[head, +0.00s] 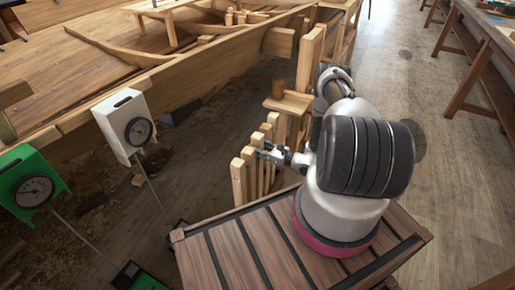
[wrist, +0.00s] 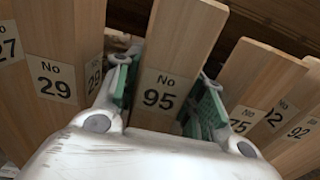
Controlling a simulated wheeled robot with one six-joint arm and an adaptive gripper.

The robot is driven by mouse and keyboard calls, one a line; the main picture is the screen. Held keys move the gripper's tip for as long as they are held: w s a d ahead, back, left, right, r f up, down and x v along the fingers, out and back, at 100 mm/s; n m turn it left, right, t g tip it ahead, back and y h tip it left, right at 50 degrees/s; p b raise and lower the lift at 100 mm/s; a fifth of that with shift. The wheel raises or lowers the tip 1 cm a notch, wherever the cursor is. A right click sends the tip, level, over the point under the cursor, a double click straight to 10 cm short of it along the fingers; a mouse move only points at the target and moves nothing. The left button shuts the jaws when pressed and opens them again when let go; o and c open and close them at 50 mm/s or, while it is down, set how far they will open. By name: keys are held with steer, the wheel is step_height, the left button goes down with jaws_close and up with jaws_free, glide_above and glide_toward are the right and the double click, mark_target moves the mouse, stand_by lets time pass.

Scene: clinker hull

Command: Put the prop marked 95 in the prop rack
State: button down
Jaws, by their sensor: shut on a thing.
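The prop marked 95 (wrist: 178,50) is a flat pale wooden board with a white label, in the middle of the wrist view. My gripper (wrist: 165,92) is shut on it, with one green-padded finger on each side of the board. In the head view my gripper (head: 266,152) is at a row of upright wooden props (head: 239,182); their labels cannot be read there. I cannot make out the prop rack for certain in either view.
Props marked 29 (wrist: 52,60) and 75 (wrist: 255,75) stand close on either side, with others marked 27 and 92 beyond. A wooden post with a small shelf (head: 288,103) stands behind the row. White (head: 126,122) and green (head: 27,183) dial gauges stand left, beside the hull (head: 190,85).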

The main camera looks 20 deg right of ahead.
steer(key=shift+f, duration=0.35)
steer(key=c, duration=0.8)
jaws_free()
steer(key=v, duration=1.2)
steer(key=shift+d, duration=0.1)
